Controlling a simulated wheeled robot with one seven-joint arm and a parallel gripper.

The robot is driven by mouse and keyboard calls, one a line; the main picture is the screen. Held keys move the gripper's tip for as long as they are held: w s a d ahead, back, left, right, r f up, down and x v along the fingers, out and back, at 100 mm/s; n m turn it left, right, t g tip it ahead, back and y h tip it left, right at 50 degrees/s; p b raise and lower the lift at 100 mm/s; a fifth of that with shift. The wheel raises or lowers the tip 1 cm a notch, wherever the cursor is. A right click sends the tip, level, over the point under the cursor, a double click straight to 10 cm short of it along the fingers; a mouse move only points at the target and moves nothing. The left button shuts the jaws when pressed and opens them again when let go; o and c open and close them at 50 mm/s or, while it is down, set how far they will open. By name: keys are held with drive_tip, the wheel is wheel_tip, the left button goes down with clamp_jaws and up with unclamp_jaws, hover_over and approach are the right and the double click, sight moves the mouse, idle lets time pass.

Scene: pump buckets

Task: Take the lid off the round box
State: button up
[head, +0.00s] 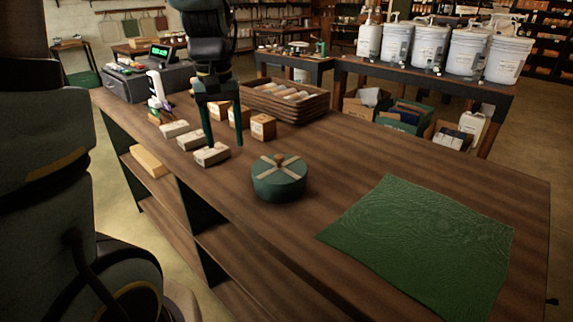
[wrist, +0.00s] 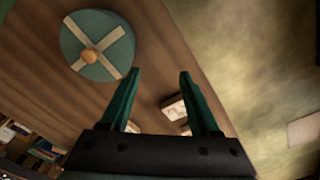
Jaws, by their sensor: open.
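The round box (head: 279,187) is dark green and stands on the wooden counter. Its lid (head: 279,167) is on top, with a pale cross band and an orange-brown knob (head: 279,158) at the centre. The lid also shows from above at the upper left of the wrist view (wrist: 97,45), with its knob (wrist: 90,57). My gripper (head: 223,145) is open and empty, behind and to the left of the box in the head view, apart from it. In the wrist view its two green fingers (wrist: 158,73) point up, to the right of the lid.
Small cartons (head: 211,155) lie near my gripper. A wooden crate (head: 285,101) of rolled items stands behind. A green mat (head: 420,245) lies on the counter at right. Bare counter (head: 345,165) surrounds the box. Pump buckets (head: 430,47) stand on a back table.

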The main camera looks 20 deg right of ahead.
wheel_tip(320, 180, up, 6)
drive_tip(key=m, duration=0.1)
hover_over(279, 156)
drive_tip(key=f, duration=0.1)
drive_tip(key=f+p, duration=0.1)
drive_tip(key=f, duration=0.3)
drive_tip(key=shift+w+d+f+p, duration=0.1)
drive_tip(key=shift+d+f+p, duration=0.15)
drive_tip(key=shift+p, duration=0.1)
drive_tip(key=shift+a+f+p, duration=0.15)
drive_tip(key=shift+f+p, duration=0.3)
drive_tip(key=shift+f, duration=0.9)
drive_tip(key=shift+a+f+p, duration=0.1)
drive_tip(key=shift+f+p, duration=0.35)
drive_tip(key=shift+f, duration=0.85)
drive_tip(key=shift+c, duration=0.2)
clamp_jaws()
